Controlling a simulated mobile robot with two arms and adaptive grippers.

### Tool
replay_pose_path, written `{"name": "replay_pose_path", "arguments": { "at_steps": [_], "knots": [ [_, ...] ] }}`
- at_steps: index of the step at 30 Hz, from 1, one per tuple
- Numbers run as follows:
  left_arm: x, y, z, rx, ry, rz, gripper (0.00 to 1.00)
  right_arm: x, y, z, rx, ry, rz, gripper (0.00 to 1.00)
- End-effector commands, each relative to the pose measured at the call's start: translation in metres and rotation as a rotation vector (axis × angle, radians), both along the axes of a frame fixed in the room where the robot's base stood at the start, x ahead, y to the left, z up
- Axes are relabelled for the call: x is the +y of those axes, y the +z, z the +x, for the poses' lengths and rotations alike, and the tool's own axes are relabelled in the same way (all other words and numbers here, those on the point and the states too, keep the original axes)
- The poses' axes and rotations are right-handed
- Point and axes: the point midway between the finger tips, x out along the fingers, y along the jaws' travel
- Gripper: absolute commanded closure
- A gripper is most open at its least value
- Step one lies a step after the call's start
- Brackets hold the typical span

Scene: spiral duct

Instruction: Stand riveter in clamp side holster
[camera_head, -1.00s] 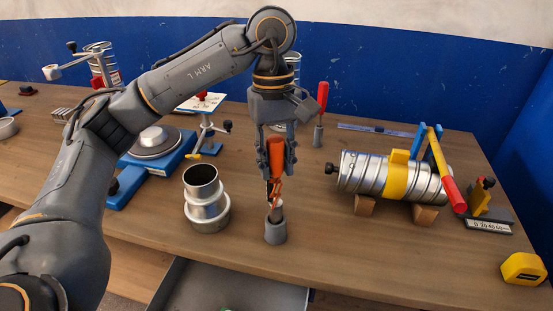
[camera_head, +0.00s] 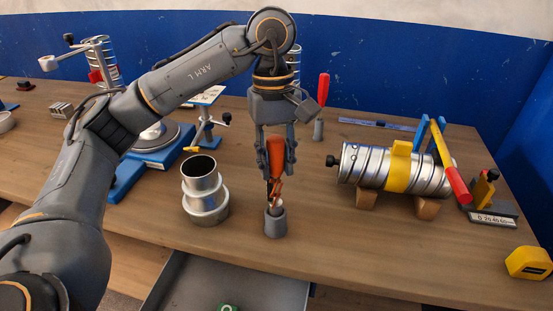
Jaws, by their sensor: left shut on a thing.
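My left gripper (camera_head: 277,168) is shut on the orange-handled tool, which looks like the riveter (camera_head: 276,153), and holds it upright. The tool's dark and copper-coloured lower end is at the mouth of a grey cup-like holster (camera_head: 275,224) on the front part of the table. The lower tip seems to be inside the rim, but how deep is hidden. A second grey holster (camera_head: 318,130) farther back holds a red-handled tool (camera_head: 323,90). My right gripper is not in view.
A stepped metal duct fitting (camera_head: 204,190) stands left of the front holster. A spiral duct (camera_head: 370,168) with a yellow band lies on wooden blocks to the right. A yellow tape measure (camera_head: 528,263) sits at the right edge. An open drawer (camera_head: 190,285) is below the table's front.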

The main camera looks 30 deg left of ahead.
Motion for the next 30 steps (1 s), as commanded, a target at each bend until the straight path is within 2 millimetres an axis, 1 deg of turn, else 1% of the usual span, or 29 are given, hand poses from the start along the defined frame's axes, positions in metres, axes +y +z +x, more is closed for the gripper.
{"name": "replay_pose_path", "arguments": {
  "at_steps": [1, 4, 12, 16, 20, 30],
  "knots": [
    [0.0, 0.001, 0.0, -0.002, -0.001, -0.001, 0.64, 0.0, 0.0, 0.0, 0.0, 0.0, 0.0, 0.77],
    [0.0, 0.001, 0.0, -0.002, -0.001, -0.001, 0.44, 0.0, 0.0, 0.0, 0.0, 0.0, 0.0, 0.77],
    [0.0, 0.0, 0.0, 0.001, 0.0, 0.001, 0.44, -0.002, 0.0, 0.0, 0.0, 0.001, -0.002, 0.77],
    [0.0, 0.005, 0.001, -0.001, 0.0, 0.0, 0.44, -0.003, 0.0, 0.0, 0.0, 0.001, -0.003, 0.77],
    [0.002, 0.022, 0.003, -0.005, 0.002, -0.001, 0.44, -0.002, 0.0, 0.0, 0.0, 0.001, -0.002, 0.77],
    [0.008, 0.081, 0.009, -0.005, 0.003, 0.0, 0.44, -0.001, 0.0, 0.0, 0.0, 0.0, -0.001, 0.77]
  ]
}}
